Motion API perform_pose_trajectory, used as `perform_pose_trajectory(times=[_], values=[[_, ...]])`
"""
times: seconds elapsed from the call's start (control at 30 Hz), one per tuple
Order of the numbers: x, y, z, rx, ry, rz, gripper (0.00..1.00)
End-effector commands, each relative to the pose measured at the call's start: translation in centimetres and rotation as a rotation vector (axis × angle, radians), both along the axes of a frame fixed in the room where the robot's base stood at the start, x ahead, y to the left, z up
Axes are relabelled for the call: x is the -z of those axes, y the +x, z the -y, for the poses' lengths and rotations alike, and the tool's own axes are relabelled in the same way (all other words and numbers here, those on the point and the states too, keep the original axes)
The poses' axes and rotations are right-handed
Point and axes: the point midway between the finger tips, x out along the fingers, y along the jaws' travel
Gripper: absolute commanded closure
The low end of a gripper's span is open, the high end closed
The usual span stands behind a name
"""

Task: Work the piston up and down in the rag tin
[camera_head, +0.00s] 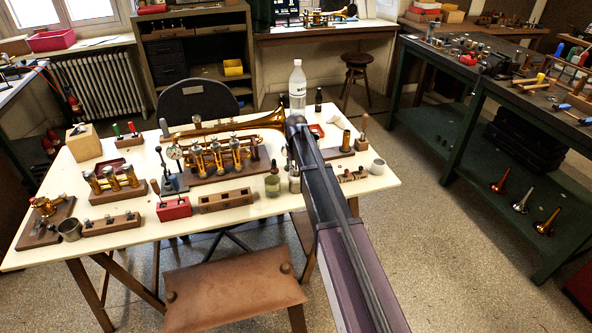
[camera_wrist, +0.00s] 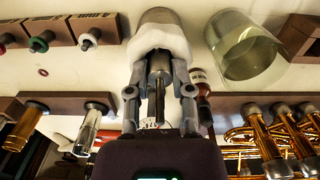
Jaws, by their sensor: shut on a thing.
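My gripper (camera_wrist: 160,78) is shut on a silver piston (camera_wrist: 160,66), with a finger on each side of it. The piston's thin stem (camera_wrist: 159,102) points back toward my wrist. Its far end meets the white rag (camera_wrist: 160,42) at the mouth of the rag tin (camera_wrist: 158,16), and how deep it sits is hidden. In the head view my arm hides the gripper and piston, and part of the rag tin (camera_head: 294,184) shows beside the arm.
A glass jar (camera_wrist: 243,52) stands close beside the tin; it also shows in the head view (camera_head: 272,185). The trumpet (camera_head: 215,155) lies behind on its wooden stand. A wooden block with coloured-ended tools (camera_head: 352,175) is on the other side. A tall bottle (camera_head: 297,85) stands at the back.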

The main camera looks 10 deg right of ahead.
Motion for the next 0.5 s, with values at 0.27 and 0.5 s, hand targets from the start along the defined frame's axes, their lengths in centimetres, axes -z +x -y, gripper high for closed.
perform_pose_trajectory(times=[0.27,0.5], values=[[0.5,0.0,0.0,0.0,0.0,0.0,1.0],[-0.5,0.0,0.0,0.0,0.0,0.0,1.0]])
